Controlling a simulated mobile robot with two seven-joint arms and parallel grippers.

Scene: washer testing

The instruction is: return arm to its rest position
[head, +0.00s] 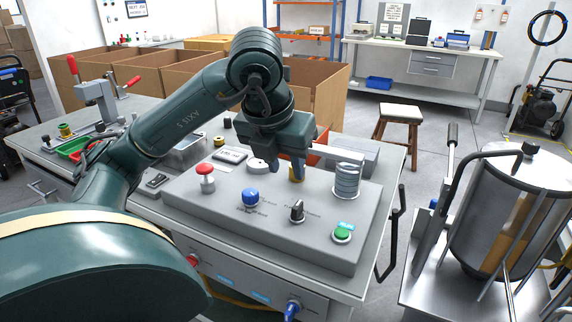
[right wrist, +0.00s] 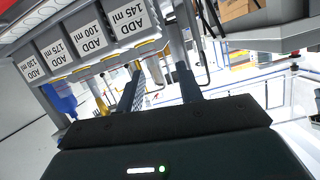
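The control panel (head: 275,238) carries a red button (head: 205,178), a blue button (head: 251,197), a black knob (head: 297,210) and a green button (head: 342,232). My right gripper (right wrist: 160,80) shows in the right wrist view with its fingers apart and nothing visible between them.
A steel tank (head: 500,215) is to the right. Cardboard boxes (head: 318,98) stand behind the bench, and a stool (head: 400,114) beyond. In the right wrist view, labelled dispensers (right wrist: 88,45) hang at upper left.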

